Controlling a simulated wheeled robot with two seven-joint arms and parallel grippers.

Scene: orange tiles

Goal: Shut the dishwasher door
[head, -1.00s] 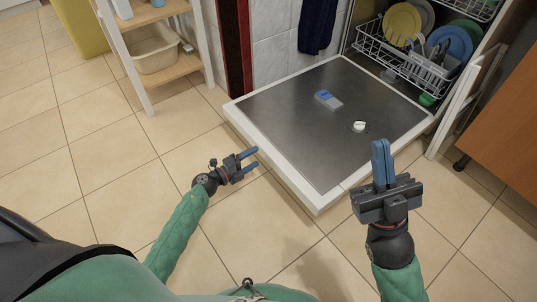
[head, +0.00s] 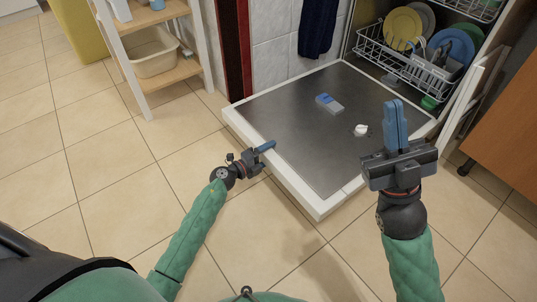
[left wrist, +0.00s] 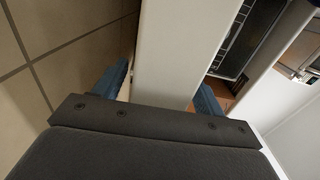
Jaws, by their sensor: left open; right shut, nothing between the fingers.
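The dishwasher door (head: 285,130) lies folded down, low above the floor, with its metal inner face up and a white rim. My left gripper (head: 267,147) is open at the door's left rim. In the left wrist view, its two fingers (left wrist: 160,95) stand on either side of the white door edge (left wrist: 185,40). I cannot tell whether either finger touches it. My right gripper (head: 395,125) is shut and empty, pointing up in front of the door's right corner and hiding part of it. The dishwasher body stands open at the back right.
A wire rack (head: 400,62) holding plates sits inside the dishwasher. A blue and grey piece (head: 328,102) and a white knob (head: 361,130) are on the door's inner face. A wooden shelf stand (head: 165,72) is at the left; an orange-brown cabinet (head: 510,135) is at the right. Tiled floor is clear in front.

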